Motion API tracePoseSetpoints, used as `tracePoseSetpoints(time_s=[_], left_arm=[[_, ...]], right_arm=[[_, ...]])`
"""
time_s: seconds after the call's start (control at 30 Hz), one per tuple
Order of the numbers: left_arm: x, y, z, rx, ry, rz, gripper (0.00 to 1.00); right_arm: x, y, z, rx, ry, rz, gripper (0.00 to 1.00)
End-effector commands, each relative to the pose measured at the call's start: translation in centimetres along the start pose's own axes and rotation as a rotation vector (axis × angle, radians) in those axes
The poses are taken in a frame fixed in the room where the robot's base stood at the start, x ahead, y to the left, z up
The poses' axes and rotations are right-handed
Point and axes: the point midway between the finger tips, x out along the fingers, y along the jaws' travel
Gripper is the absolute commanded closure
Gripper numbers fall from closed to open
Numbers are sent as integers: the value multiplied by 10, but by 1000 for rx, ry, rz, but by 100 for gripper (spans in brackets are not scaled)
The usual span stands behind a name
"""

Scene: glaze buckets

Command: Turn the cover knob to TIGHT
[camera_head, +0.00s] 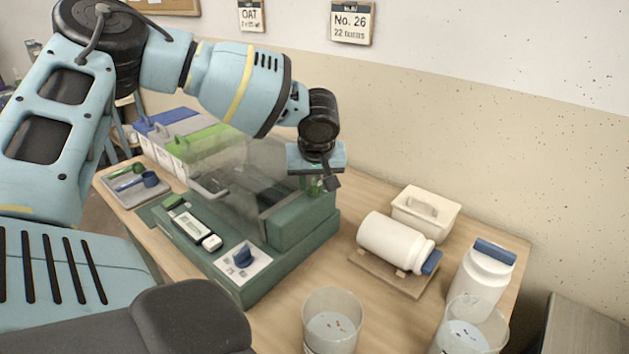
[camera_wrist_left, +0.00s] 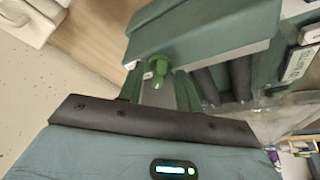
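A green bench machine (camera_head: 290,255) with a clear cover (camera_head: 235,170) stands on the table. A blue knob (camera_head: 244,256) sits on a white plate at its front corner; its markings are too small to read. My left gripper (camera_head: 315,184) points down at the machine's right rear end, away from the blue knob. In the left wrist view, its two green fingers (camera_wrist_left: 158,84) are apart, with a small green knob (camera_wrist_left: 158,66) between them. Gaps show on both sides of that knob. I cannot read a TIGHT mark. My right gripper is not in view.
A white jar (camera_head: 393,241) lies on a wooden cradle, beside a lidded white box (camera_head: 425,211). An upright white jar (camera_head: 480,278) and two clear cups (camera_head: 331,325) stand at the front right. A scoop tray (camera_head: 135,188) sits at the left.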

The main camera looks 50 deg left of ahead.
Motion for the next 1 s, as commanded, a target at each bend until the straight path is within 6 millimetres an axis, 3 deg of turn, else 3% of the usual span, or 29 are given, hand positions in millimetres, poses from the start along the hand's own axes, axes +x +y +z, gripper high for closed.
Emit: tracePoseSetpoints(time_s=[0.13, 0.4, 0.73, 1.0], left_arm=[[0, 0, 0, 0, 0, 0, 65], [0, 0, 0, 0, 0, -1, 100], [0, -1, 0, 23, 0, 10, 100], [0, -3, 0, 155, 0, 66, 100]], right_arm=[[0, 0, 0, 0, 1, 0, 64], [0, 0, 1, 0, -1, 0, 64], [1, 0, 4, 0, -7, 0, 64], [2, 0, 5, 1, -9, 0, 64]])
